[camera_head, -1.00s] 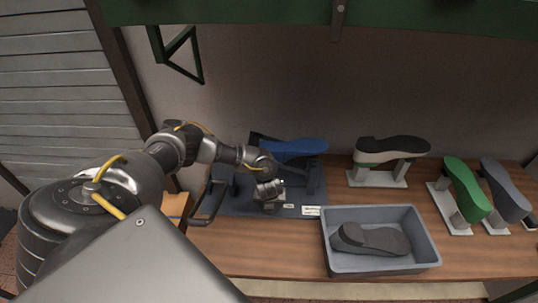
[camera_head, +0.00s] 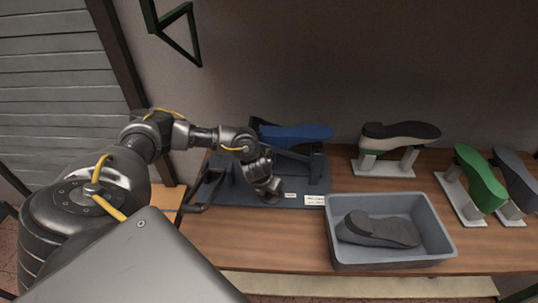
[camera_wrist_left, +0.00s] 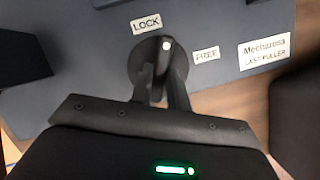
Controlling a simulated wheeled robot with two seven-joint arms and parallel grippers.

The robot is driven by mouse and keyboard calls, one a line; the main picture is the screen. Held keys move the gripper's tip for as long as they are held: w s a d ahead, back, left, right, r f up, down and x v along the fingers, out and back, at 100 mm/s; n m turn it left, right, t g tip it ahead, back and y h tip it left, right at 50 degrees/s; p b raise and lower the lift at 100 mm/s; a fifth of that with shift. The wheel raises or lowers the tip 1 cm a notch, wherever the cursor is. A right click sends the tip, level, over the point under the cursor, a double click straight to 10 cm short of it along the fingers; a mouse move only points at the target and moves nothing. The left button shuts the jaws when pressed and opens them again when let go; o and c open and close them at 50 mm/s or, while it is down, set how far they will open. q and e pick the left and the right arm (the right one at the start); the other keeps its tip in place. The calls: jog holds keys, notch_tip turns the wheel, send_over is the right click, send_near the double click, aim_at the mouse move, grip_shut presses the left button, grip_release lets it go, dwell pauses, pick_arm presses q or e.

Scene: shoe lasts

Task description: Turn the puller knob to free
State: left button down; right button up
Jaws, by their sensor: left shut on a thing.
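The puller (camera_head: 225,192) is a dark blue-grey base on the table with a blue shoe last (camera_head: 295,133) mounted above it. Its dark round knob (camera_wrist_left: 137,62) shows in the left wrist view, with a white dot on its raised grip. The dot is between the LOCK label (camera_wrist_left: 146,24) and the FREE label (camera_wrist_left: 207,54), seemingly nearer LOCK. My left gripper (camera_wrist_left: 164,76) is shut on the knob's grip, its fingers on either side. In the head view my left gripper (camera_head: 272,190) reaches down to the base's front and hides the knob. My right gripper is not in view.
A grey bin (camera_head: 335,257) holding a dark last (camera_head: 378,230) stands right of the puller. Lasts on stands, including a black-and-white one (camera_head: 400,135) and a green one (camera_head: 480,180), are farther right. A dark bar handle (camera_head: 197,207) sticks out at the puller's left.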

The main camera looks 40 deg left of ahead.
pick_arm(q)
jog(key=m+h+b, duration=0.1)
jog(key=m+b, duration=0.2)
jog(key=b, duration=0.1)
jog(key=m+h+b, duration=0.1)
jog(key=m+b, duration=0.2)
jog(key=b, duration=0.1)
jog(key=a+m+g+h+b, duration=0.1)
jog(key=m+b, duration=0.2)
jog(key=b, duration=0.1)
jog(key=shift+f, duration=0.3)
jog(key=shift+w+r+m+g+h+b, duration=0.1)
jog(key=shift+m+g+h+b, duration=0.2)
jog(key=shift+m+b, duration=0.5)
jog(key=shift+w+r+m+g+h+b, duration=0.1)
jog(key=shift+m+g+h+b, duration=0.1)
jog(key=shift+m+h+b, duration=0.5)
jog(key=shift+m+y, duration=0.3)
jog(key=shift+m, duration=0.1)
jog(key=c, duration=1.3)
grip_release()
jog(key=shift+c, duration=0.2)
jog(key=shift+r, duration=0.1)
